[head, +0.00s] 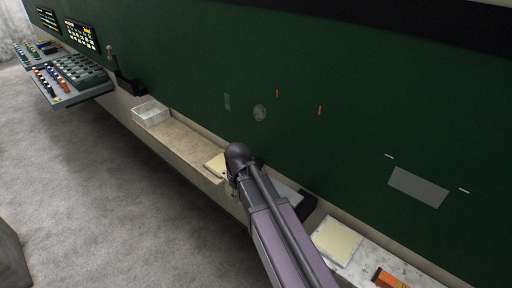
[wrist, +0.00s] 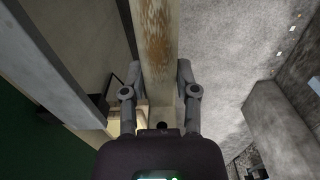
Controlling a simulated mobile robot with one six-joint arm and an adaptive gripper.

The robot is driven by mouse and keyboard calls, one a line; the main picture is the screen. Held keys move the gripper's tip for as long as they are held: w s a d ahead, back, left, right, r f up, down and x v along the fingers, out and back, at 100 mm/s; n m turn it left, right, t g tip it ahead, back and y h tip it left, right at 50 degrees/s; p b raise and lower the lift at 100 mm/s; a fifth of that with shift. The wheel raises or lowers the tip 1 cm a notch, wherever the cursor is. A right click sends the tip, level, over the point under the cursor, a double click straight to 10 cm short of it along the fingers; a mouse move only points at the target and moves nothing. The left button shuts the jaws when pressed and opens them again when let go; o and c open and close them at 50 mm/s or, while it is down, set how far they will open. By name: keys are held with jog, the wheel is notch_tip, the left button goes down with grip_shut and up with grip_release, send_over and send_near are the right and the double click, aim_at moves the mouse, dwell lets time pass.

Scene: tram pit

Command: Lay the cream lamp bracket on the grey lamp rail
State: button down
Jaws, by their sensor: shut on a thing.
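A pale cream plate (head: 214,164) lies left of my gripper. A clear white tray (head: 150,112) stands farther left on the tan shelf (head: 178,141). A cream square pad (head: 338,241) and an orange box (head: 390,279) are at the right. Control panels (head: 75,78) jut out far left. Carpet is open.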

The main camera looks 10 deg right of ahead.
jog(key=w+d+r+p, duration=0.8)
jog(key=w+r+p, duration=0.1)
jog(key=r+p, duration=0.2)
jog(key=shift+d+r+n+p, duration=0.2)
jog(key=shift+r+n+p, duration=0.15)
jog(key=shift+r, duration=0.25)
notch_tip(320, 180, down, 8)
jog(key=b, duration=0.8)
jog(key=shift+w+r, duration=0.1)
jog(key=shift+f+b, duration=0.55)
jog(key=shift+f, duration=0.05)
dwell(0.8)
jog(key=shift+c, duration=1.4)
grip_release()
jog(key=shift+r, duration=0.15)
notch_tip(320, 180, up, 9)
jog(key=p, duration=0.9)
